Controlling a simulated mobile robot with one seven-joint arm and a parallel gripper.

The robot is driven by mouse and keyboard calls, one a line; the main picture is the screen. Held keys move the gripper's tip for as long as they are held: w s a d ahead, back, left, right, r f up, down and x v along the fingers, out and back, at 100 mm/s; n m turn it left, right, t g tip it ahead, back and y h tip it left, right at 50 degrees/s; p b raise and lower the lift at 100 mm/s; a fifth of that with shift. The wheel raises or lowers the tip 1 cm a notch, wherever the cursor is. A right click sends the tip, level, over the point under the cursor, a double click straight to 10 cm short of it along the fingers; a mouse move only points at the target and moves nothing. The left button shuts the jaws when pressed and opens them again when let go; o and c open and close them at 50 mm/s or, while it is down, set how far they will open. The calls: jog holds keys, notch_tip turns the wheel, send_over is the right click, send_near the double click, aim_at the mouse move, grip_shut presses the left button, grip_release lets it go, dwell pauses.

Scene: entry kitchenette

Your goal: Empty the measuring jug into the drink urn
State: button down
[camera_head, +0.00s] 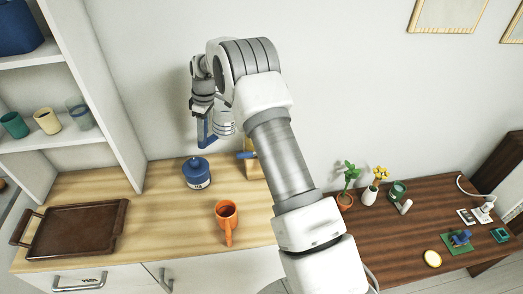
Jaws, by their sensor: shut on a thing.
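My gripper (206,127) is raised above the back of the light wooden counter. It is shut on a small pale, clear-looking vessel with ring lines, which appears to be the measuring jug (226,122). Whether the jug holds anything cannot be seen. I cannot tell for sure which of these two is the drink urn.
A brown tray (75,230) lies at the left. Shelves with cups (47,121) rise at the left. The dark wooden table (390,243) at the right holds plants and small items. The counter between tray and mug is clear.

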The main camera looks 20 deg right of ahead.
notch_tip(320, 180, up, 6)
jog(key=shift+f, duration=0.1)
dwell(0.5)
